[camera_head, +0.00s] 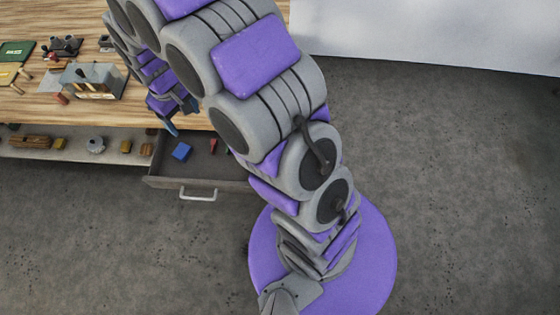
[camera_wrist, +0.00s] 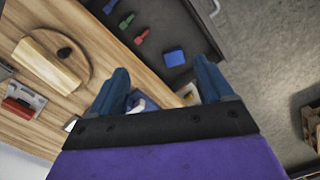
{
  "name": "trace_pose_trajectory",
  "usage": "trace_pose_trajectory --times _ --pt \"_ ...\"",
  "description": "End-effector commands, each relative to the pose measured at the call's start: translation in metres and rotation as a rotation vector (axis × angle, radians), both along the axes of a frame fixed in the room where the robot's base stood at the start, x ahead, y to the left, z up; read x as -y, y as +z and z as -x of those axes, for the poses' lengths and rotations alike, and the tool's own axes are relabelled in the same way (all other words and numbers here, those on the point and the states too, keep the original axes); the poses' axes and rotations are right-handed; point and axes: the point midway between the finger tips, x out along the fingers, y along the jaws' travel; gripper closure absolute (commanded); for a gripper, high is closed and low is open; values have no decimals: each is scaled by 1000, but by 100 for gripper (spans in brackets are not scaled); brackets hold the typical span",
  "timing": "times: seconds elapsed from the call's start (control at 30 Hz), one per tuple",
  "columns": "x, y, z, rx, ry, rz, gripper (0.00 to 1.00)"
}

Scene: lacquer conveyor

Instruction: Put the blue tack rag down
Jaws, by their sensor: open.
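The blue tack rag (camera_head: 181,151) appears as a small blue square lying in the open grey drawer (camera_head: 200,183). In the wrist view the rag (camera_wrist: 174,58) lies on the dark drawer floor, beyond my fingertips and apart from them. My gripper (camera_wrist: 162,76) is open, with its two blue fingers spread and no rag between them. In the head view my gripper (camera_head: 170,124) is above the table's front edge, near the drawer, and is partly hidden by my arm.
Red and green pieces (camera_wrist: 140,37) lie in the drawer beside the rag. The wooden table (camera_head: 140,108) holds several tools and a metal box (camera_head: 92,80). A lower shelf (camera_head: 70,153) carries small objects. The drawer handle (camera_head: 198,194) faces open floor.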

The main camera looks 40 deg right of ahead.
Motion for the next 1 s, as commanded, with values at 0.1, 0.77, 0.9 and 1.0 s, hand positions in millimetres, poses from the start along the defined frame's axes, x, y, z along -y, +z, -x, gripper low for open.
trace_pose_trajectory --times 0.1,0.77,0.9,1.0 --pt "18 35 32 -9 -42 2 20" --pt "91 133 244 -78 -288 36 20" --pt "98 137 283 -92 -333 41 20" --pt "100 137 302 -99 -355 43 20"
